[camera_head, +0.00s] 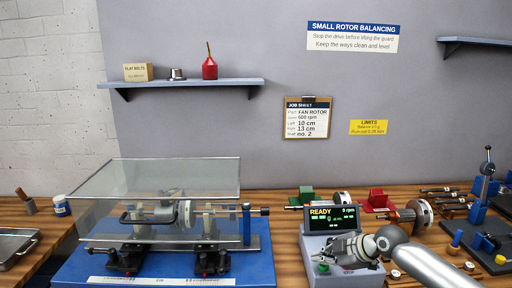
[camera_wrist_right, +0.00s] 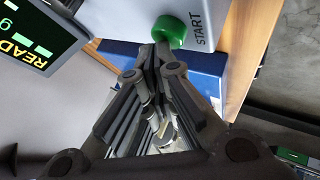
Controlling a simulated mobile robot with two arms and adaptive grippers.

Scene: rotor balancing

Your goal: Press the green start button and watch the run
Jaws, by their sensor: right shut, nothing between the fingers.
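The control box (camera_head: 318,279) stands on the bench, and its screen (camera_head: 332,212) reads READY and what looks like 0 rpm. The green start button (camera_wrist_right: 169,31) is on the box beside the word START; it also shows in the head view (camera_head: 324,267). My right gripper (camera_head: 320,258) is shut and empty, its fingertips right by the button. In the right wrist view the tips (camera_wrist_right: 153,52) overlap the button's edge; I cannot tell whether they touch it. The balancing machine (camera_head: 255,262) carries a rotor (camera_head: 184,213) under a lowered clear guard (camera_head: 150,178). My left gripper is out of view.
Several small parts and a dark stand (camera_head: 487,241) fill the right side. A grey tray (camera_head: 14,246) lies at far left.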

